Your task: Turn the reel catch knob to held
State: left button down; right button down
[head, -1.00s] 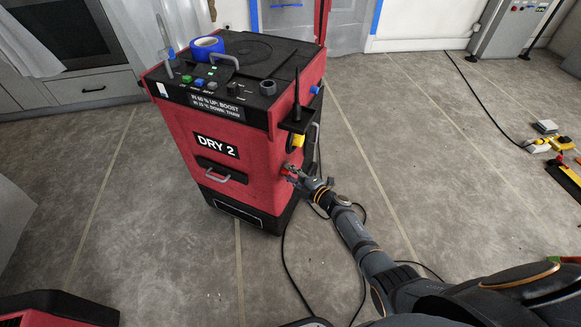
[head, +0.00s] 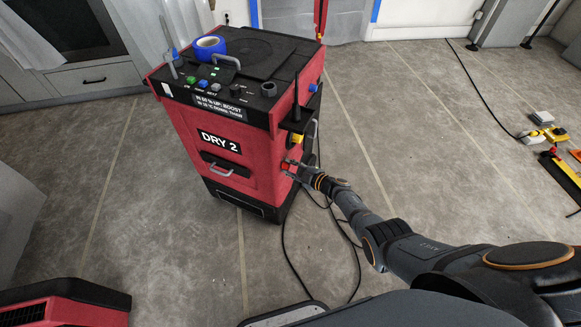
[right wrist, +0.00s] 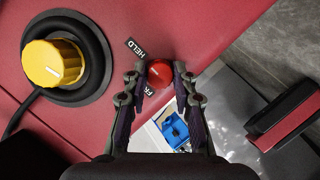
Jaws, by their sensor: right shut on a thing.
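The red reel catch knob (right wrist: 160,73) sits on the red side panel of the dryer marked DRY 2 (head: 232,142). In the right wrist view a HELD label (right wrist: 136,48) is at its upper left and a label starting "FR" (right wrist: 149,90) is at its lower left, partly covered by a finger. My right gripper (right wrist: 161,78) is shut on the knob, with a fingertip on each side. In the head view my right gripper (head: 287,168) meets the dryer's right side low down. A small pale mark shows on the knob; its exact direction is unclear. My left gripper is not in view.
A larger yellow knob (right wrist: 52,63) with a black cable is left of the red knob. Blue tape (head: 210,44) lies on the dryer's top. Black cables run over the floor beside the dryer. Open floor (head: 400,130) lies to the right.

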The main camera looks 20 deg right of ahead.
jog(key=c, duration=1.1)
grip_release()
jog(key=shift+o, duration=0.2)
jog(key=shift+s+d, duration=0.1)
jog(key=shift+s+d, duration=0.15)
jog(key=shift+s, duration=0.05)
jog(key=v, duration=1.1)
jog(key=shift+s+d, duration=0.15)
